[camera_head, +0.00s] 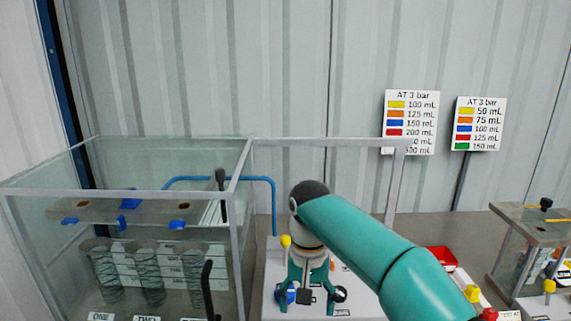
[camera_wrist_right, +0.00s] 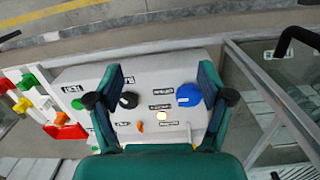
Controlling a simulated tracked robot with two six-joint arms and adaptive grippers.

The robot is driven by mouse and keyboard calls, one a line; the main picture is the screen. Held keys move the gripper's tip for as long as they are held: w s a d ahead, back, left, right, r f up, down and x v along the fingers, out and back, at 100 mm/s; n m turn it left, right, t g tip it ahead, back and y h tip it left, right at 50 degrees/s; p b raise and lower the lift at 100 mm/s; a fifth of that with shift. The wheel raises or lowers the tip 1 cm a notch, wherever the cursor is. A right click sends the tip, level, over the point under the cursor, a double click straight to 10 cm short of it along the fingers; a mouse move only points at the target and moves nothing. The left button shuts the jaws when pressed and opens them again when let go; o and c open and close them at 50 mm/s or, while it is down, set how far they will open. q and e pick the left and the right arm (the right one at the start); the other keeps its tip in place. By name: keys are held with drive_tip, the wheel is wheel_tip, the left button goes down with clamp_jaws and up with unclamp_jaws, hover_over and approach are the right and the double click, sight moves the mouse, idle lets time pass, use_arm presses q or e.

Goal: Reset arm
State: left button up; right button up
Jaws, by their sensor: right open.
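My right arm, in teal, reaches in from the lower right in the head view. My right gripper (camera_head: 311,296) points down over a white control panel (camera_head: 358,300). In the right wrist view my right gripper (camera_wrist_right: 161,80) is open, with its two fingers wide apart and nothing between them. Below it the control panel (camera_wrist_right: 140,78) carries a black knob (camera_wrist_right: 128,100), a blue knob (camera_wrist_right: 188,95), a lit yellow button (camera_wrist_right: 162,115) and a small orange switch (camera_wrist_right: 140,126). I cannot tell the exact height of the fingers above the panel. My left gripper is not in view.
A glass tank (camera_head: 240,250) with mesh cylinders stands at the left. A smaller clear-walled unit (camera_head: 520,250) stands at the right. Two label signs (camera_head: 411,122) (camera_head: 479,124) are at the back wall. Coloured valves (camera_wrist_right: 28,100) sit beside the panel.

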drive_tip(key=s+d+f+m+g, duration=0.15)
drive_tip(key=s+d+f, duration=0.35)
drive_tip(key=f, duration=0.6)
drive_tip(key=s+d+f+g, duration=0.35)
drive_tip(key=d+f, duration=0.25)
drive_tip(key=f, duration=0.6)
drive_tip(key=s+a+f+t+y, duration=0.1)
drive_tip(key=s+a+f+y, duration=0.1)
drive_tip(key=s+f, duration=0.65)
drive_tip(key=s+a+f+t+y, duration=0.1)
drive_tip(key=s+f+t+y, duration=0.1)
drive_tip(key=s+f, duration=0.65)
drive_tip(key=w+r+t, duration=0.2)
drive_tip(key=t, duration=0.1)
drive_tip(key=shift+r+n, duration=0.2)
drive_tip(key=shift+n, duration=0.15)
drive_tip(key=shift+d, duration=0.1)
